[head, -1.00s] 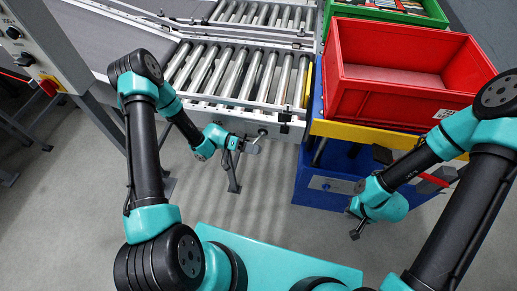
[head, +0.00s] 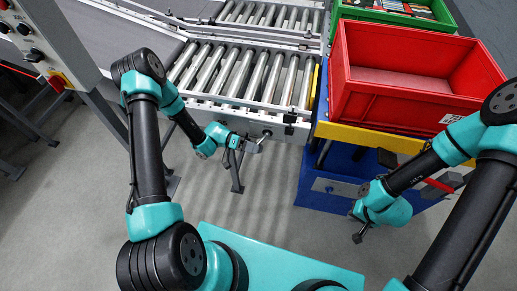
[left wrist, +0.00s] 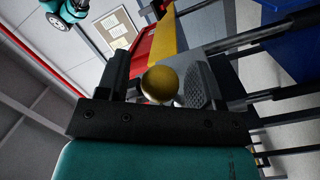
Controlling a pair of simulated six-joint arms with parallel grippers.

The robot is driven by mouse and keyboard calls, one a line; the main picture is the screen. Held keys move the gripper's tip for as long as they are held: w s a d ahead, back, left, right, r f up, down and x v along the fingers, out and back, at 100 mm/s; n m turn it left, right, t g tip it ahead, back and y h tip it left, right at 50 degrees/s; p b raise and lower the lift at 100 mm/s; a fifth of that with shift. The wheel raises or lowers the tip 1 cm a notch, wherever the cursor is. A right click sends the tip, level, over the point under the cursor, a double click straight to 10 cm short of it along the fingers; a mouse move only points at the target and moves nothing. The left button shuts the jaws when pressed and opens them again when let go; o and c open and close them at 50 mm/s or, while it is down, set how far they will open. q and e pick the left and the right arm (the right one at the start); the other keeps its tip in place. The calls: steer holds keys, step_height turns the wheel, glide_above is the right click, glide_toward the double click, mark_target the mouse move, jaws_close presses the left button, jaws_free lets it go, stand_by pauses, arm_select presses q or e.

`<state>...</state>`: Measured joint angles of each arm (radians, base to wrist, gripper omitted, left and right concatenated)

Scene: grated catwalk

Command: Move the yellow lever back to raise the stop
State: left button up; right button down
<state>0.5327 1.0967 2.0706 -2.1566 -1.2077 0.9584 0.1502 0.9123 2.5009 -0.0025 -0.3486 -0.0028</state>
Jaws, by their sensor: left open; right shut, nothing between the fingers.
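The yellow lever's round knob (left wrist: 160,84) shows in the left wrist view between the two fingers of my left gripper (left wrist: 158,74). The fingers are apart, with a gap on both sides of the knob. In the head view my left gripper (head: 251,147) is in front of the conveyor's near side, at the small lever (head: 266,133); the knob is mostly hidden there. A yellow strip (head: 316,88) stands upright at the right end of the rollers; I cannot tell if it is the stop. My right gripper (head: 358,238) is shut and empty over the floor.
The roller conveyor (head: 240,75) lies behind the lever. A red crate (head: 400,95) sits on a blue and yellow stand (head: 325,190) to the right, with a green crate (head: 395,15) behind. A grey control post (head: 60,45) stands at left. The floor in front is clear.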

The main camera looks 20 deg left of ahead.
arm_select(q)
steer(key=a, duration=1)
steer(key=shift+w+a, duration=0.25)
steer(key=shift+w, duration=0.05)
steer(key=shift+r, duration=0.1)
